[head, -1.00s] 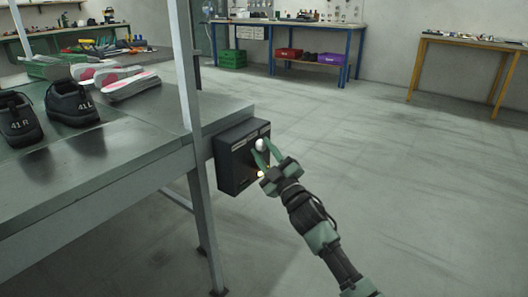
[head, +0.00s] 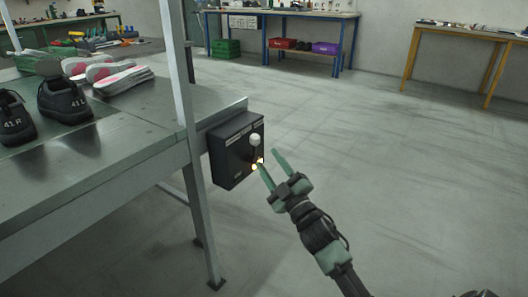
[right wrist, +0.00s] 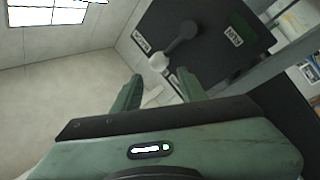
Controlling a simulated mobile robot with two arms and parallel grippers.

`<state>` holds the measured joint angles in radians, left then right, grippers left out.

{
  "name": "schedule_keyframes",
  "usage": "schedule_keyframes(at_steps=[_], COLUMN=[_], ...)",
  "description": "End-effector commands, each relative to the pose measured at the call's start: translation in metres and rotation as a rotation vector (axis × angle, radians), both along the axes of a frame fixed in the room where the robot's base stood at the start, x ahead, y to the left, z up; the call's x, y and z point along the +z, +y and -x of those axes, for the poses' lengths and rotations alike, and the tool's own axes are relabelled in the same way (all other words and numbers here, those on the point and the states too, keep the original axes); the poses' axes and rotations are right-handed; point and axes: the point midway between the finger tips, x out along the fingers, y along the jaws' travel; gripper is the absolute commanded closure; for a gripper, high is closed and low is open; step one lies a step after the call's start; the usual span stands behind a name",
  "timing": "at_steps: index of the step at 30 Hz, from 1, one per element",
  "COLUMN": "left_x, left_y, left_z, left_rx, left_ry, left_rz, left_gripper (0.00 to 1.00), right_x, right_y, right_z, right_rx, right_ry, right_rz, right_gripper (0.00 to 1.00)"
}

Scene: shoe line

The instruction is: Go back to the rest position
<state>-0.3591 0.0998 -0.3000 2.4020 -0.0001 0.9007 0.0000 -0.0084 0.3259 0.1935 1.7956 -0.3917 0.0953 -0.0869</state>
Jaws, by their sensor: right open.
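My right gripper (head: 273,172) is open and empty, in front of a black control box (head: 232,160) on the end of the grey table. The box has a lever with a white knob (head: 255,140) and a small yellow light below it. The fingers are apart from the knob, below and to its right in the head view. In the right wrist view the green fingers (right wrist: 160,92) are spread, with the white knob (right wrist: 158,62) beyond them. My left gripper is not in view.
The grey table (head: 110,180) at left holds black shoes (head: 66,101) marked 41 and pink-and-white soles (head: 122,78). A grey post (head: 175,70) rises from its edge. Workbenches stand along the back. The floor (head: 390,150) to the right is clear.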

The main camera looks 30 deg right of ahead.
Motion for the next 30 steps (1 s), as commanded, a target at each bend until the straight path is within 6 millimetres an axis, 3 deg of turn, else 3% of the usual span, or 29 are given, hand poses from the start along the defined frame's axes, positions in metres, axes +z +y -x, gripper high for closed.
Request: schedule_keyframes(at_steps=[17, 20, 23, 26, 30], left_x=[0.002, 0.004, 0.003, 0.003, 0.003], left_y=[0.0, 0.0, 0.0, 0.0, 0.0], left_z=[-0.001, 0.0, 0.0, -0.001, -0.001], left_rx=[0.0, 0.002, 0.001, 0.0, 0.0], left_ry=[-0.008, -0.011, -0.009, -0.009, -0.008], left_rz=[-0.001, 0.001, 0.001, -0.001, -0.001], left_gripper=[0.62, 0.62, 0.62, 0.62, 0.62], right_x=[-0.001, 0.0, 0.008, 0.026, 0.068], right_y=[0.0, 0.008, 0.038, 0.091, 0.172], right_z=[0.005, 0.007, 0.016, 0.038, 0.095], right_rx=[0.0, 0.019, 0.093, 0.233, 0.475], right_ry=[-0.001, -0.011, -0.05, -0.132, -0.299], right_rz=[0.001, -0.005, -0.029, -0.084, -0.215], right_gripper=[0.58, 0.58, 0.58, 0.58, 0.58])
